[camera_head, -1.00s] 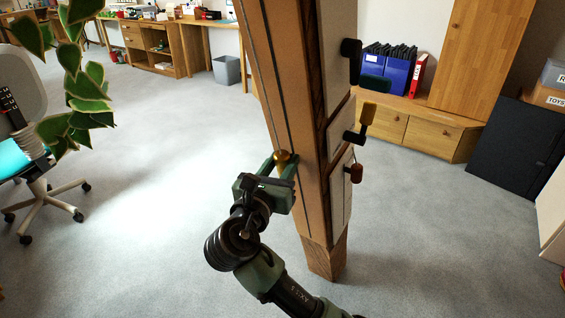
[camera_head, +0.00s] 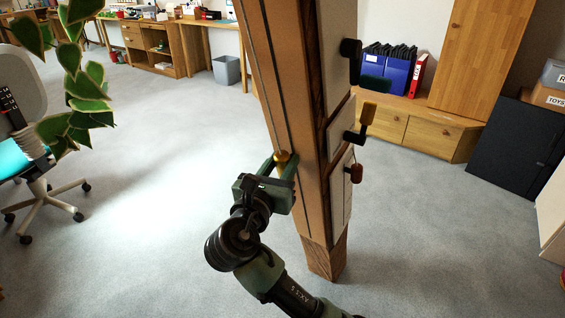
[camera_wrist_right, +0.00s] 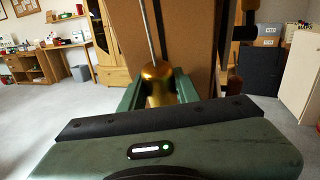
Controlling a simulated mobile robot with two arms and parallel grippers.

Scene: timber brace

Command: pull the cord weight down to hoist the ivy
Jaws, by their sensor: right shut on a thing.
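The brass cord weight (camera_head: 282,157) hangs on a thin cord along the left face of the timber post (camera_head: 323,259). My right gripper (camera_head: 279,166) is shut on the weight. In the right wrist view the golden bell-shaped weight (camera_wrist_right: 156,80) sits between the green fingers (camera_wrist_right: 157,92), with the cord (camera_wrist_right: 148,30) running up from it. The ivy (camera_head: 83,88), with green pale-edged leaves, hangs at the upper left of the head view; its top is cut off. My left gripper is not in view.
An office chair (camera_head: 42,190) stands at left. A low wooden cabinet (camera_head: 428,133) is behind. Grey floor around the post is clear.

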